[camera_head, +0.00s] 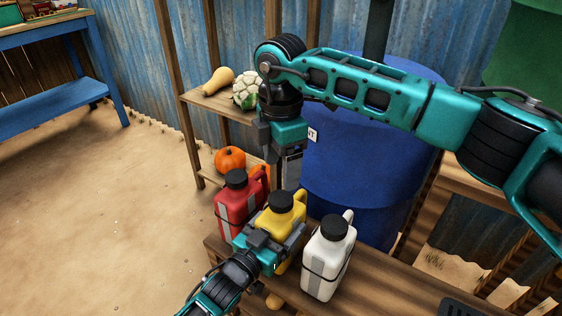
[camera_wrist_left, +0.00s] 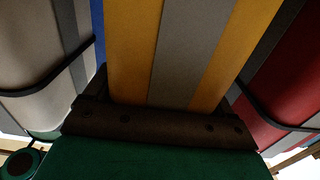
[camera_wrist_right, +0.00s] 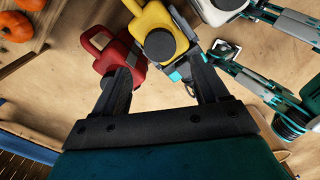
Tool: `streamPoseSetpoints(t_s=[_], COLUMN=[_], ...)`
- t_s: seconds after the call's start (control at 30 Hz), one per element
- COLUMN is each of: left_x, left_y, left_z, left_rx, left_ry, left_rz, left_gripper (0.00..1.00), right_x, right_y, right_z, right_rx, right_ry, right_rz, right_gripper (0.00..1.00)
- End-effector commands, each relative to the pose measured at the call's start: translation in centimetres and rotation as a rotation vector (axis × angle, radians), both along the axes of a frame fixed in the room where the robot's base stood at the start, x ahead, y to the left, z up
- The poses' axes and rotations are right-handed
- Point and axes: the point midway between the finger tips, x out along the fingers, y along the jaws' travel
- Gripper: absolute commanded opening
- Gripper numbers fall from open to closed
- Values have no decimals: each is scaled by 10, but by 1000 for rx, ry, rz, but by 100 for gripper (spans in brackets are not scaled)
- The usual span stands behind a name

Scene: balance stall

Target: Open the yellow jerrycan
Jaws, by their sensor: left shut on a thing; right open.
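The yellow jerrycan (camera_head: 272,224) stands upright on the wooden bench between a red and a white one. Its black cap (camera_head: 280,202) is on. My left gripper (camera_head: 276,250) is shut on the yellow jerrycan's body from the front; the can's yellow and grey side (camera_wrist_left: 180,60) fills the middle of the left wrist view. My right gripper (camera_head: 291,172) points down above and behind the yellow can. In the right wrist view its two fingers (camera_wrist_right: 168,85) are open and empty, with the yellow can's black cap (camera_wrist_right: 160,44) showing between them, apart from them.
The red jerrycan (camera_head: 229,212) stands close to the left and the white jerrycan (camera_head: 322,270) close to the right. Behind are a blue barrel (camera_head: 360,160) and a shelf with pumpkins (camera_head: 230,160), a squash and a cauliflower.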

Motion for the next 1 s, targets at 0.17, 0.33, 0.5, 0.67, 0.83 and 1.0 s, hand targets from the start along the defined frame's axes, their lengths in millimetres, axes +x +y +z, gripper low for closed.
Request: streamPoseSetpoints(t_s=[0.17,0.33,0.5,0.67,0.83,1.0], left_x=[0,0,0,0,0,0], left_y=[0,0,0,0,0,0], left_z=[-1,-1,-1,-1,-1,-1], left_rx=[1,2,2,2,2,2], left_ry=[0,1,1,1,1,1], left_rz=[0,0,0,0,0,0], left_gripper=[0,0,0,0,0,0], right_x=[0,0,-1,-1,0,0], right_y=[0,0,0,0,0,0], right_z=[0,-4,-25,-50,-71,-80], right_rx=[0,0,-1,-1,0,0], right_ry=[0,1,3,2,1,0], right_rz=[-190,-260,-266,-264,-264,-263], right_gripper=[73,73,73,73,73,73])
